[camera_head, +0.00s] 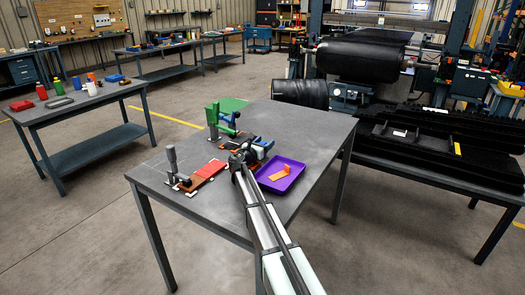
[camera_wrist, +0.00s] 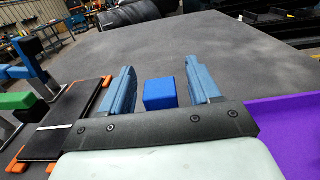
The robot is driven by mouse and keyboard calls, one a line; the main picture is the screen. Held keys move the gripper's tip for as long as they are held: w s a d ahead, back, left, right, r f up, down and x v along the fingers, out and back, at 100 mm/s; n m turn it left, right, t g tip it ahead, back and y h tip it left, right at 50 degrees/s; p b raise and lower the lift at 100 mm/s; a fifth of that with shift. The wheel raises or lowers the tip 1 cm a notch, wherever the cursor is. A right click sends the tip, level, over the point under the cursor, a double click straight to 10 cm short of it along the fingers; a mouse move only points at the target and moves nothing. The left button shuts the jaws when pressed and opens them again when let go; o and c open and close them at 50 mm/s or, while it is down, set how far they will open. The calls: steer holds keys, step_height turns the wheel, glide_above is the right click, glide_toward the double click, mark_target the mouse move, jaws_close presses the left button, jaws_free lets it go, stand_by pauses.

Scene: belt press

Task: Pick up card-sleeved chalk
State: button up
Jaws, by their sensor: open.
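A small blue block (camera_wrist: 160,94), the likely card-sleeved chalk, stands on the grey table between the fingers of my gripper (camera_wrist: 159,66) in the wrist view. The fingers are open, with a gap visible on each side of the block; whether it is level with the fingertips or below them I cannot tell. In the head view my gripper (camera_head: 243,154) is over the table, left of the purple tray, and my arm hides part of that area. An orange piece (camera_head: 281,173) lies in the purple tray (camera_head: 289,185). No chalk marking is readable.
Left of my gripper are a fixture with a grey upright clamp (camera_head: 172,160) and a red pad (camera_head: 207,170), and a green clamp (camera_head: 213,118) behind. In the wrist view a black plate (camera_wrist: 70,122) with orange corners is close on the left. The table beyond is clear.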

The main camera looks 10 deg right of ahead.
steer(key=shift+w+d, duration=0.3)
steer(key=shift+c, duration=0.3)
steer(key=c, duration=1)
steer(key=shift+r, duration=0.1)
step_height(320, 180, up, 10)
